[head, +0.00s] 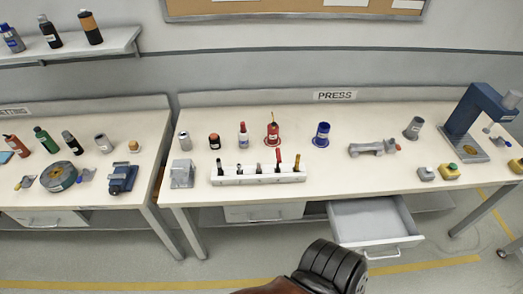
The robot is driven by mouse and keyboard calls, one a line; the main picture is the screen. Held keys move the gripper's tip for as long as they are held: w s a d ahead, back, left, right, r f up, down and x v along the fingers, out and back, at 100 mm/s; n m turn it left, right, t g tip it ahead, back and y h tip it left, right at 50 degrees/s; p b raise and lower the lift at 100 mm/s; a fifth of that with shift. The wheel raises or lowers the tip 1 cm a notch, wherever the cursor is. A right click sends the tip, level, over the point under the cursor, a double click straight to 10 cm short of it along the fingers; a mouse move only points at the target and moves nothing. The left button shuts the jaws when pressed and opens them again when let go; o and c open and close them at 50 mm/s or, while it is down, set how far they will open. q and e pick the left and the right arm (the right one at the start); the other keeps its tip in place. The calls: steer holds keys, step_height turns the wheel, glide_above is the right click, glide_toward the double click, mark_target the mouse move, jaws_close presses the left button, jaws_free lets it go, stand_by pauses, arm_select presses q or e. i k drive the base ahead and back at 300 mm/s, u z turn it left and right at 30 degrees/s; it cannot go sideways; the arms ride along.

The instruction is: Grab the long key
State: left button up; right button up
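No item can be made out for certain as the long key. A white rack (258,178) on the press table holds several small upright pieces. One is dark (220,166), one has a tall red top (278,159), and one is brass-coloured (297,161); their shapes are too small to tell. A grey elongated tool or fixture (373,148) lies right of the rack. A black ribbed part with brown shows at the bottom edge, apart from the table; it seems to be mine. I see no gripper fingers.
The press table (330,178) has an open, seemingly empty drawer (372,222) jutting from its front. A blue press (468,125) and button boxes (448,171) stand at right. Several bottles and cans stand behind the rack. A second table (100,199) with a vise (122,178) is at left.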

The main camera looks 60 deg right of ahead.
mark_target(278, 153)
steer(key=z, duration=0.3)
steer(key=i, duration=0.85)
steer(key=z, duration=1.45)
steer(key=i, duration=0.7)
steer(key=z, duration=0.7)
